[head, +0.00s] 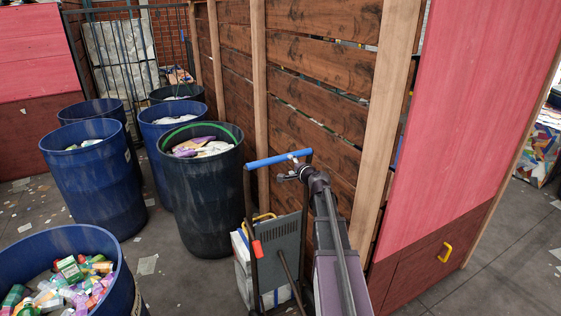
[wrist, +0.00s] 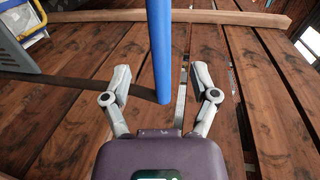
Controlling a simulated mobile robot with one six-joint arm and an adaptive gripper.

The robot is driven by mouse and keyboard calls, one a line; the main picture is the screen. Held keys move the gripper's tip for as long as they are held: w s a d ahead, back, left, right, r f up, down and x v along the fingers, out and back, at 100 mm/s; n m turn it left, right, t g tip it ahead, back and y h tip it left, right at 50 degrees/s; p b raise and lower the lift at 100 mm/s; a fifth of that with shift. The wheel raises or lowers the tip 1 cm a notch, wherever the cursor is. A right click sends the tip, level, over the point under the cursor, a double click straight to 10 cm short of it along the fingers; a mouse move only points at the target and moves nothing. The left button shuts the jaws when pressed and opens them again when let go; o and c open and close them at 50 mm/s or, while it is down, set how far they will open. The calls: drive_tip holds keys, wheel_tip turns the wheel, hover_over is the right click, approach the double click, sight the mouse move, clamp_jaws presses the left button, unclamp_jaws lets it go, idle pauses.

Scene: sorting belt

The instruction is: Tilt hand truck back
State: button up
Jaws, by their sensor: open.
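The hand truck (head: 251,205) stands upright close to the wooden slat wall, with a blue grip bar (head: 270,159) across its top. It carries a grey panel and a white box at its lower part. My gripper (head: 294,166) is at the right end of the blue bar. In the wrist view my gripper (wrist: 162,74) is open, with one finger on each side of the blue bar (wrist: 160,40). The bar runs between the fingers with gaps visible on both sides, and neither finger clearly touches it. The truck's wheels are hidden.
The wooden slat wall (head: 318,70) is right behind the truck. A dark barrel (head: 205,205) with a green rim stands to its left, and several blue barrels (head: 95,185) stand farther left. A red panel (head: 480,110) with a yellow handle (head: 446,253) is at the right. Litter lies on the grey floor.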

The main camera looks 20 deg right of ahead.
sight(282, 159)
drive_tip(key=w, duration=0.3)
drive_tip(key=w+f+b, duration=0.1)
drive_tip(key=w, duration=0.5)
drive_tip(key=shift+w+a+f+b, duration=0.1)
drive_tip(key=shift+a+f+b, duration=0.05)
drive_tip(key=shift+f+b, duration=0.2)
clamp_jaws()
